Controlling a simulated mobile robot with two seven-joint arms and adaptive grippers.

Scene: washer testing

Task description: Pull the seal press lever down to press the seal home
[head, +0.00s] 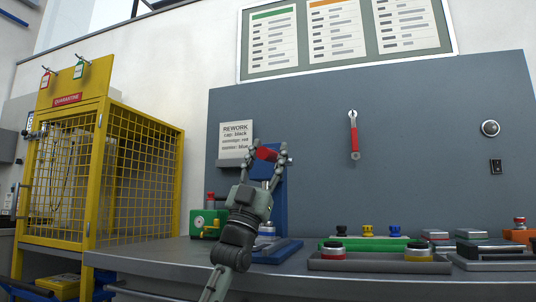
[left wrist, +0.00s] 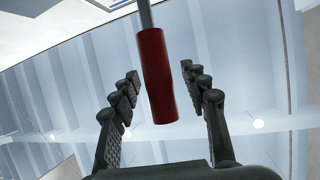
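The seal press is a blue stand (head: 281,205) on the bench behind my left arm, with a blue base plate (head: 285,250). Its lever ends in a red handle (head: 266,154), raised near the top of the stand. My left gripper (head: 267,148) is open, with one finger on each side of the handle. In the left wrist view, the red handle (left wrist: 156,85) on a grey rod reaches down between the open fingers (left wrist: 160,75), with gaps on both sides. My left arm hides much of the press and whatever seal sits there. My right gripper is not in view.
A green box (head: 205,223) stands left of the press. A grey tray (head: 375,264) and a green rack (head: 370,243) with small knobs lie to the right. A yellow cage (head: 150,180) stands at left. A red-handled tool (head: 354,140) hangs on the grey panel.

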